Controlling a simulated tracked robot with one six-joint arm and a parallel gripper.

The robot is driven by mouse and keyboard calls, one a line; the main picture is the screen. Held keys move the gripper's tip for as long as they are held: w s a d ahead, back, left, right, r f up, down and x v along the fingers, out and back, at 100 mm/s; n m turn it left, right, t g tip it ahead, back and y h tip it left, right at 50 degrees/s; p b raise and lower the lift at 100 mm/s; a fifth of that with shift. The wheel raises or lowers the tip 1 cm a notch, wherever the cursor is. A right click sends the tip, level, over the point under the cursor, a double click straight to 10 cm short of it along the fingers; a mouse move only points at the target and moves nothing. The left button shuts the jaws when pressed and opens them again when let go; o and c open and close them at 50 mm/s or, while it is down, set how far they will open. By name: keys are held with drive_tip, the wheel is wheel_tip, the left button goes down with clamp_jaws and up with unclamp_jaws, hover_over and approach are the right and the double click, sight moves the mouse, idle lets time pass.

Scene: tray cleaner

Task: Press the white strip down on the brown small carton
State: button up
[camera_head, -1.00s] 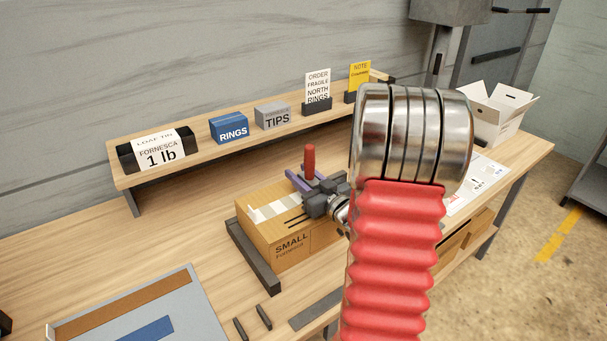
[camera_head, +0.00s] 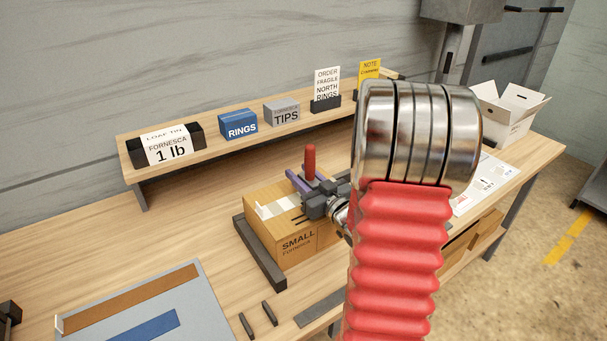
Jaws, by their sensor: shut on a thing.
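The brown small carton (camera_head: 296,246), marked "SMALL", sits on the bench near the middle of the view. The white strip (camera_head: 279,206) lies along its top. Its left end stands up a little at the carton's left edge, and its right part is hidden behind my gripper. My gripper (camera_head: 303,182), with purple fingers, is over the carton's top, toward the right part of the strip. It is shut on an upright red-handled tool (camera_head: 310,160). The tool's lower end is hidden, so I cannot tell whether it touches the strip.
A dark bar (camera_head: 260,253) runs along the carton's left side. A grey tray (camera_head: 205,318) lies at front left. An open white box (camera_head: 505,112) stands at right. My red arm hides the bench's middle right.

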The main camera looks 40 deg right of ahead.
sight(279, 196)
drive_tip(key=shift+a+f, duration=0.1)
drive_tip(key=shift+a, duration=0.8)
drive_tip(key=shift+w+a, duration=0.1)
drive_tip(key=shift+w+a, duration=0.1)
drive_tip(key=shift+a, duration=1.1)
drive_tip(key=shift+a, duration=0.1)
drive_tip(key=shift+w+a, duration=0.15)
drive_tip(key=shift+a, duration=1)
drive_tip(key=shift+f, duration=0.1)
drive_tip(key=shift+a, duration=0.1)
